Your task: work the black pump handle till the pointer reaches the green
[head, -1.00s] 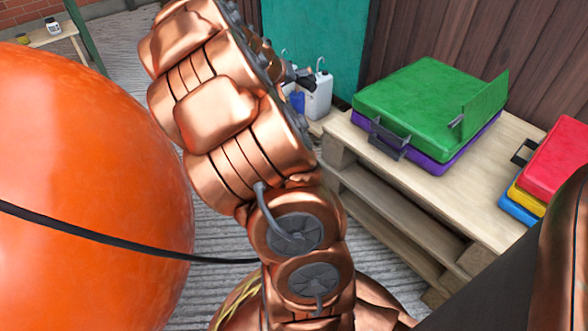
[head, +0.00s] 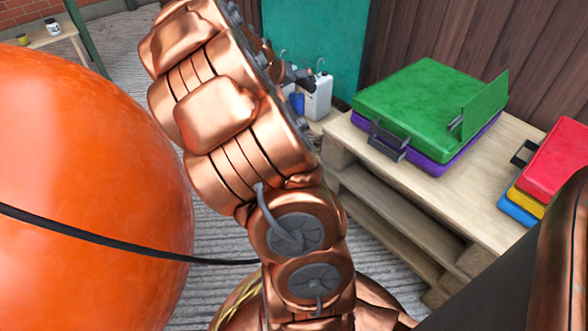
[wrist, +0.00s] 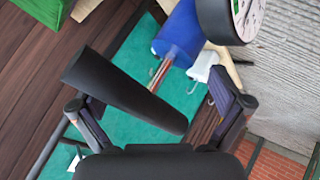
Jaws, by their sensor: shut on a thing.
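The black pump handle (wrist: 125,90) is a thick dark bar slanting across the wrist view. My gripper (wrist: 160,112) is shut on it, with one finger at its left part and the other to its right. The blue pump body (wrist: 181,35) with thin metal rods lies beyond the handle. A round black-rimmed gauge (wrist: 245,14) with a pale face is cut off at the top right; I cannot read its pointer. In the head view my arm hides the handle and gauge.
A large orange ball-like shape (head: 90,190) fills the left, crossed by a black cable. A wooden pallet bench (head: 440,190) on the right bears a green case (head: 420,100) and a red case (head: 560,155). White jugs (head: 318,98) stand by the teal panel (head: 315,40).

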